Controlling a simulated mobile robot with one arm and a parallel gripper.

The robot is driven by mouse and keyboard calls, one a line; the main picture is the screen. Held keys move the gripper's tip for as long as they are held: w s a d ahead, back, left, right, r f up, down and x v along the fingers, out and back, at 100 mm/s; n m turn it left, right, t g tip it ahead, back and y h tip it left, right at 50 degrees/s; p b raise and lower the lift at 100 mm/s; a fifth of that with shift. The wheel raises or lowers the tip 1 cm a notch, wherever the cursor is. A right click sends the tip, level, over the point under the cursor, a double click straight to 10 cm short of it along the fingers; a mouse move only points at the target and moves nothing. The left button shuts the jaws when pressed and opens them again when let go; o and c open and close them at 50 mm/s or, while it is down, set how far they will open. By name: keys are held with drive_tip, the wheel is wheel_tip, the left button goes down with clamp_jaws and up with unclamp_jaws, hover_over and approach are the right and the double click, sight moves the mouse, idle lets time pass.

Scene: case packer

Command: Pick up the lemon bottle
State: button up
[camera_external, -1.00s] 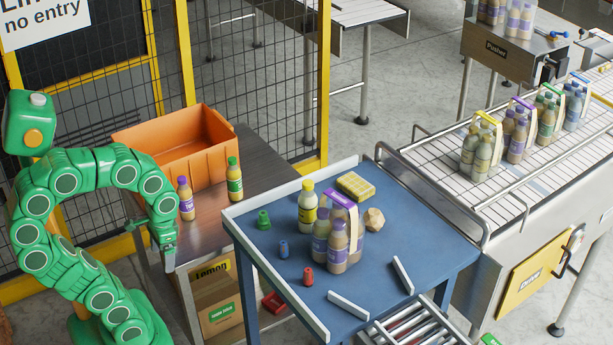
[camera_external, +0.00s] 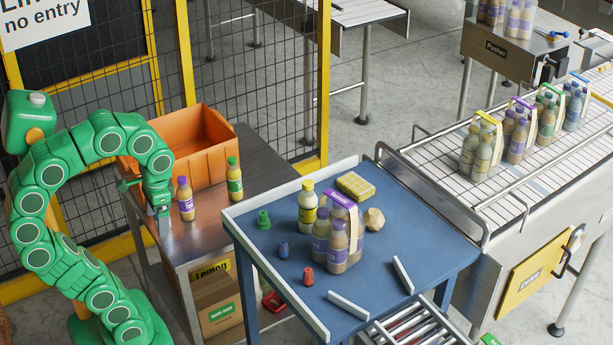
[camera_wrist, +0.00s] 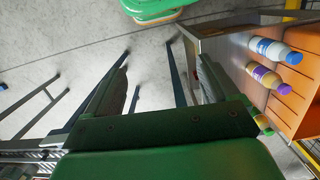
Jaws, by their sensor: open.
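A purple-capped bottle (camera_external: 185,203) stands close right of my gripper, with a green-labelled bottle (camera_external: 234,181) beyond. An orange crate (camera_external: 165,158) stands behind. Loose caps, a yellow block (camera_external: 356,186) and a tan lump (camera_external: 374,219) lie on the blue table. A conveyor (camera_external: 420,150) is at right.

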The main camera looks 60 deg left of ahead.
drive_tip(key=w+a+f+m+t+y, duration=0.1)
drive_tip(key=w+a+m+t+y, duration=0.15)
drive_tip(key=w, duration=0.35)
drive_tip(key=w+a+m+t+y, duration=0.1)
drive_tip(key=w+a+m+y, duration=0.1)
drive_tip(key=w+m, duration=0.3)
drive_tip(key=r+m+t+h, duration=0.15)
drive_tip(key=m+t, duration=0.95)
drive_tip(key=m, duration=1.4)
hover_over(301, 208)
drive_tip(key=s, duration=0.4)
drive_tip(key=shift+d, duration=0.2)
drive_tip(key=shift+d+f+m, duration=0.25)
drive_tip(key=shift+d+f, duration=0.05)
drive_tip(key=shift+f, duration=2.25)
drive_tip(key=shift+f+x, duration=0.2)
drive_tip(key=shift+x, duration=1.3)
drive_tip(key=shift+f+x, duration=0.15)
drive_tip(key=shift+x, duration=2.15)
drive_tip(key=shift+c, duration=0.3)
